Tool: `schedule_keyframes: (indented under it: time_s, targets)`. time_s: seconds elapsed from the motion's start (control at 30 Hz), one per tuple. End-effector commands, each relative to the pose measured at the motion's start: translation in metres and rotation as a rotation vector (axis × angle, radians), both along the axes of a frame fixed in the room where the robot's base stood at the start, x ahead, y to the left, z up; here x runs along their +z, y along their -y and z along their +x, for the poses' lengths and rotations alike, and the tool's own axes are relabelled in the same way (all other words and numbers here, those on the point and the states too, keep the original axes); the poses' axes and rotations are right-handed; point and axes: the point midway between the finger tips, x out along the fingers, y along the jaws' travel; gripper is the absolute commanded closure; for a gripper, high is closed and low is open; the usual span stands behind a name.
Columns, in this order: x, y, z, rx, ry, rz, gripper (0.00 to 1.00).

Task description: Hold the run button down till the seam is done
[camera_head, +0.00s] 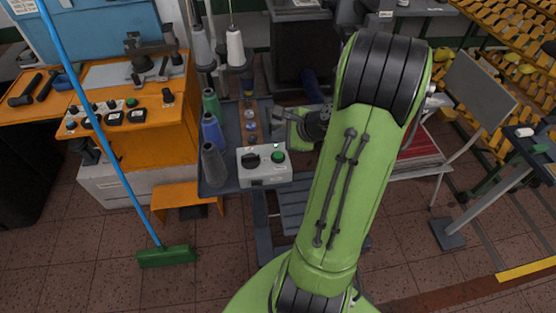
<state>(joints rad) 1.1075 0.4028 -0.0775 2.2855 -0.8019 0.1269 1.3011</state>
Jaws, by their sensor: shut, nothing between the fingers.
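A pale grey control box (265,178) sits at the front of a dark shelf beside the thread cones. On its top are a green button (278,157) at the right and a black knob (251,160) at the left. A small bright green spot (276,146) shows just behind the green button. My gripper (281,138) is shut and empty, close above and behind the button. I cannot tell whether it touches the button. My green arm hides what lies to the right of the gripper. No seam is visible.
Several thread cones (212,133) stand just left of the box. An orange machine (138,112) is farther left. A green broom (165,256) with a blue handle leans in front of it. Tiled floor is open at the front left.

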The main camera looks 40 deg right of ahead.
Motion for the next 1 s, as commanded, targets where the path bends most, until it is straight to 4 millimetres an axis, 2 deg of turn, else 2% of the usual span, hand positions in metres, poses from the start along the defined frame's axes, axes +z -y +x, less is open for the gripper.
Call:
schedule_keyframes:
  time_s: [0.03, 0.1, 0.3, 1.0]
  targets:
    - [-0.016, 0.000, 0.000, 0.000, 0.000, 0.000, 1.00]
    - [-0.026, 0.000, 0.000, 0.000, 0.000, 0.000, 1.00]
    - [-0.046, 0.000, 0.000, 0.001, -0.001, 0.000, 1.00]
    - [-0.045, 0.000, 0.000, 0.001, 0.000, -0.001, 1.00]
